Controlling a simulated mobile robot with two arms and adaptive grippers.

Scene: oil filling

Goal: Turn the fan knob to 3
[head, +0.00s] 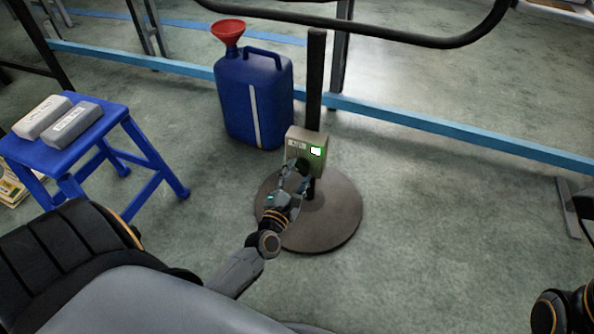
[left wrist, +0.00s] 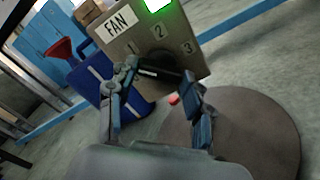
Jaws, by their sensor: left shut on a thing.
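The fan control box (head: 321,167) is mounted on a dark pole and has a lit green-white display. In the left wrist view its tilted face (left wrist: 126,45) shows a FAN label and the numbers 1, 2 and 3. The dark fan knob (left wrist: 158,63) is low on that face, partly hidden by the fingers, so its setting cannot be read. My left gripper (head: 298,174) is at the front of the box. The left wrist view shows its fingers (left wrist: 160,80) on both sides of the knob, shut on it. My right gripper is out of view.
The pole (head: 316,75) stands on a round dark base (head: 338,215). Behind it is a blue jerrycan (head: 236,105) with a red funnel (head: 229,36). A blue stool (head: 115,116) with two grey boxes stands at the left. A dark rail (head: 420,40) crosses above.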

